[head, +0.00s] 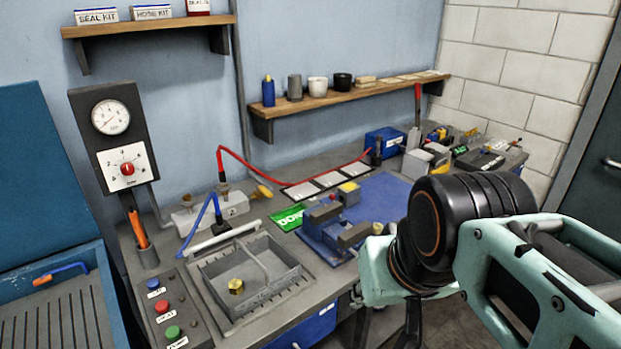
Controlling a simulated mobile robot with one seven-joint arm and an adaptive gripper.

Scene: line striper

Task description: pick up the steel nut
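I cannot make out a steel nut for certain in the head view. A brass-coloured hex nut or fitting (236,286) lies in the grey slotted tray (270,262) at the front of the bench. My mint-green and black arm fills the lower right, to the right of the tray and the blue vise. Dark parts show below its black joint at the bottom edge; I cannot tell whether they are fingers of my gripper, or whether it is open or shut.
A blue vise (335,228) stands right of the tray. A button panel (168,318) is on its left. A red hose (270,174) arches over the bench. Several blocks and tools crowd the far right end. A shelf (345,103) with cups hangs above. The blue mat (382,196) has free room.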

